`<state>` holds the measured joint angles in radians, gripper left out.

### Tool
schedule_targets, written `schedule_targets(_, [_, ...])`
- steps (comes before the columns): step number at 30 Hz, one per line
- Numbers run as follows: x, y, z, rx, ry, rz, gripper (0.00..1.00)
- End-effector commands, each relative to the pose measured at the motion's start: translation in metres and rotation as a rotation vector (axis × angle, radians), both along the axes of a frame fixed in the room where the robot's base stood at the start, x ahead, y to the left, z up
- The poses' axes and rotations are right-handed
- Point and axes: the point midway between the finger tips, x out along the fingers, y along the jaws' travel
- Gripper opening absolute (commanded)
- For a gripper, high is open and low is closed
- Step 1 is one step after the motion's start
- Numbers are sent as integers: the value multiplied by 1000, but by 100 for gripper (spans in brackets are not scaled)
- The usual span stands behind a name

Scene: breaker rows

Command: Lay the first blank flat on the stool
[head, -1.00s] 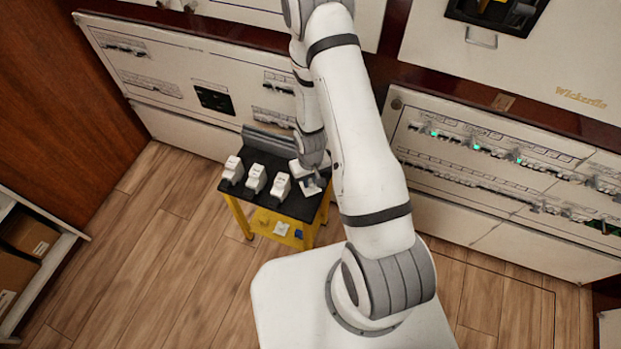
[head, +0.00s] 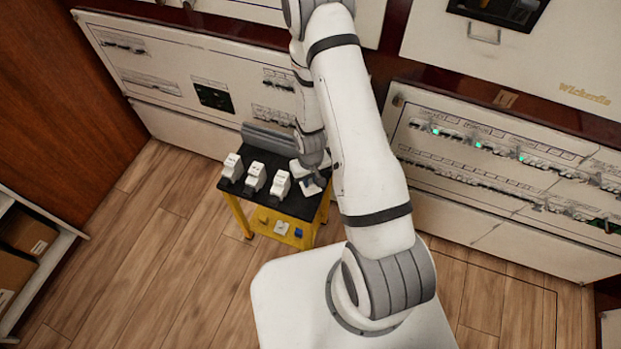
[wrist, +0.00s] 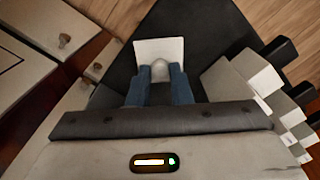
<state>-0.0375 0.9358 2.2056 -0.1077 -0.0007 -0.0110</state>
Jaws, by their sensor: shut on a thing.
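My gripper (wrist: 161,88) is shut on a white square blank (wrist: 158,48), held by a rounded knob between its blue fingers. The blank is over the stool's black top (wrist: 208,32), and its plate looks roughly parallel to that top. I cannot tell whether it touches the surface. In the head view the stool (head: 236,194) has a black top and yellow frame. The blank (head: 312,187) shows there as a small pale patch at the stool's right end, below my gripper (head: 312,178), partly hidden by my arm.
Several white breaker blocks stand on the stool, including one at the left (head: 232,168). A grey bar (head: 270,139) lies along its back edge. Small items sit on the yellow lower shelf (head: 268,222). Breaker panels (head: 500,165) stand behind. Wooden floor (head: 170,270) is clear at left.

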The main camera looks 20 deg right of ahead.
Motion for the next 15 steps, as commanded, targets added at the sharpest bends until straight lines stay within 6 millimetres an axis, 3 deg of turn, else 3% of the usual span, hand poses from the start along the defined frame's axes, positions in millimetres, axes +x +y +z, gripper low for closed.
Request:
schedule_targets(3, [0,0,-4,0,0,-1,0])
schedule_targets(4, [0,0,-3,0,0,-1,19])
schedule_targets(13, [0,0,-2,0,0,-1,44])
schedule_targets(15, [0,-1,-2,0,0,-1,44])
